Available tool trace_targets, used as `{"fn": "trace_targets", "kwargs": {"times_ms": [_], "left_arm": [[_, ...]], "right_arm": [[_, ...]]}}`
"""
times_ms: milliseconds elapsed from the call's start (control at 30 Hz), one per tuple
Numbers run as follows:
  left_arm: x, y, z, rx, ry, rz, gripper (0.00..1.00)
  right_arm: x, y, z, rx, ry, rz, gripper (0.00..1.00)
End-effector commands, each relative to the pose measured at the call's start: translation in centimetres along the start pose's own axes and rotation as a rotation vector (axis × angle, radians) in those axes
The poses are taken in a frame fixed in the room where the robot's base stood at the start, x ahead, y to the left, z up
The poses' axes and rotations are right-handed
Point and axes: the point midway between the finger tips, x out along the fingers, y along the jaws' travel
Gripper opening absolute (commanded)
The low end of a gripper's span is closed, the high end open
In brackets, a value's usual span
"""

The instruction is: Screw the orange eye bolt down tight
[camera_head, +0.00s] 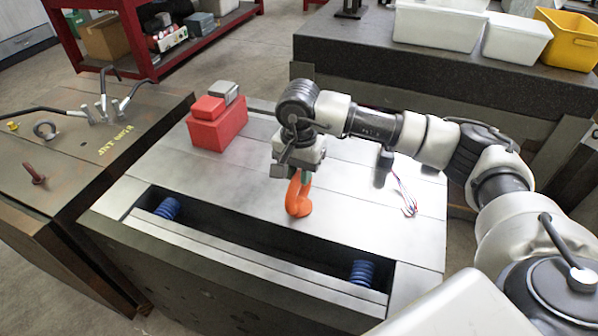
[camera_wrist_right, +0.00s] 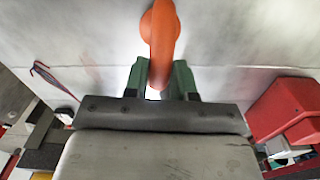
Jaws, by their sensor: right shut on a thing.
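The orange eye bolt (camera_head: 297,197) stands on the flat metal top of the mould base (camera_head: 240,195), near the middle of its front part. It also shows in the right wrist view (camera_wrist_right: 160,35), at the top centre. My right gripper (camera_head: 300,176) reaches down from above and is shut on the eye bolt's ring. In the right wrist view its green fingers (camera_wrist_right: 162,80) sit on either side of the ring. The bolt's thread is hidden, and I cannot tell if its collar touches the plate. My left gripper is not in view.
A red box (camera_head: 217,130) with smaller pieces on top stands at the back left of the plate. A slot with blue springs (camera_head: 362,272) runs along the front. Thin wires (camera_head: 407,196) lie at the right. A rusty mould base (camera_head: 75,165) with bolts and hoses is at left.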

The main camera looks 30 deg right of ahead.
Motion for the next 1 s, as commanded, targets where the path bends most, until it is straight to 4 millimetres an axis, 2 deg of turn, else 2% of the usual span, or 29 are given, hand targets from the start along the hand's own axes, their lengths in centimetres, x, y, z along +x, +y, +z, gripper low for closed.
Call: {"fn": "trace_targets", "kwargs": {"times_ms": [467, 667, 700, 867, 1000], "left_arm": [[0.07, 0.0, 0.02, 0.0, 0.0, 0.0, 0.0], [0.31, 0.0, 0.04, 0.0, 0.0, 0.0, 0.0], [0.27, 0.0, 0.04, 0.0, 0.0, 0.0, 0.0], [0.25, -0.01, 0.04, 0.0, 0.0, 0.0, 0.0], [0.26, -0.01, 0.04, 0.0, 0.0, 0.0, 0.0]], "right_arm": [[-0.14, -0.08, -0.11, 0.078, 0.004, -0.005, 0.0], [-0.04, -0.09, -0.09, 0.278, 0.003, -0.006, 0.0], [-0.09, -0.09, -0.1, 0.295, 0.003, -0.006, 0.28], [-0.05, -0.05, -0.07, 0.289, 0.002, -0.004, 0.53], [0.0, -0.02, -0.04, 0.287, 0.001, -0.002, 0.55]]}}
